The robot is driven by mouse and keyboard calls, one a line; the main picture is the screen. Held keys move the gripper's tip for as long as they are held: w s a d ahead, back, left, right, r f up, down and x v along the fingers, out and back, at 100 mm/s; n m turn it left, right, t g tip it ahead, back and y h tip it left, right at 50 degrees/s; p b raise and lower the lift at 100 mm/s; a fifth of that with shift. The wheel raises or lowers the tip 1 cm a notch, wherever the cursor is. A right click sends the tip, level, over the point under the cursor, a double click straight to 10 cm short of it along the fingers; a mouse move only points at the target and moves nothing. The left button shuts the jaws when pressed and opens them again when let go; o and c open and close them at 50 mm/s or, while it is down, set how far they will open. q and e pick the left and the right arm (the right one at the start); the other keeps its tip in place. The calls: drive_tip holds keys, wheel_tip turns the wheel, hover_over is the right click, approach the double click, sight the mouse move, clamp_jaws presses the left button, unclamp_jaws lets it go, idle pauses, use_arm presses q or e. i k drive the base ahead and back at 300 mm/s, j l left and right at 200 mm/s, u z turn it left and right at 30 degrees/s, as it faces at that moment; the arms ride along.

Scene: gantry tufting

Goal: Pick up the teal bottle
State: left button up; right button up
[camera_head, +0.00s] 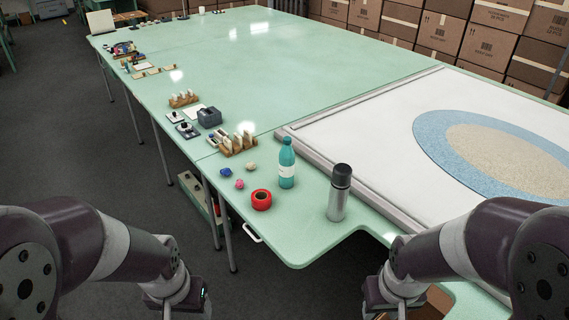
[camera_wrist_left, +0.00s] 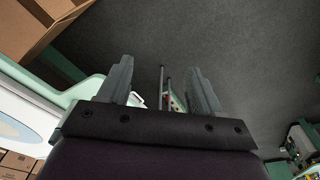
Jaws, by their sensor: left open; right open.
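The teal bottle (camera_head: 287,163) stands upright on the green table near its front edge, with a white label around its middle. It is not seen in the left wrist view. My left gripper (camera_wrist_left: 161,90) is open and empty, its two fingers apart over the dark floor. In the head view my left wrist is low at left, off the table and well short of the bottle. My right gripper (camera_head: 390,303) is at the bottom edge of the head view, to the right of and nearer than the bottle; its fingertips are cut off. Nothing touches the bottle.
A steel flask with a black cap (camera_head: 339,192) stands to the bottle's right. A red tape roll (camera_head: 261,200) and small pink, blue and beige lumps lie to its left. A wooden rack (camera_head: 238,144) is behind left. A white framed panel (camera_head: 375,135) lies behind right.

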sight(287, 155)
drive_tip(key=i+j, duration=0.45)
drive_tip(key=i+j+z, duration=0.3)
drive_tip(key=i+j, duration=0.25)
drive_tip(key=i+j+z, duration=0.3)
drive_tip(key=i+j, duration=0.2)
drive_tip(key=j, duration=0.15)
drive_tip(key=i+j+z, duration=0.15)
drive_tip(key=j, duration=0.25)
drive_tip(key=i+j+z, duration=0.15)
drive_tip(key=j, duration=0.25)
drive_tip(key=i+j+z, duration=0.15)
drive_tip(key=i+j, duration=0.15)
drive_tip(key=j+z, duration=0.15)
drive_tip(key=z, duration=2.2)
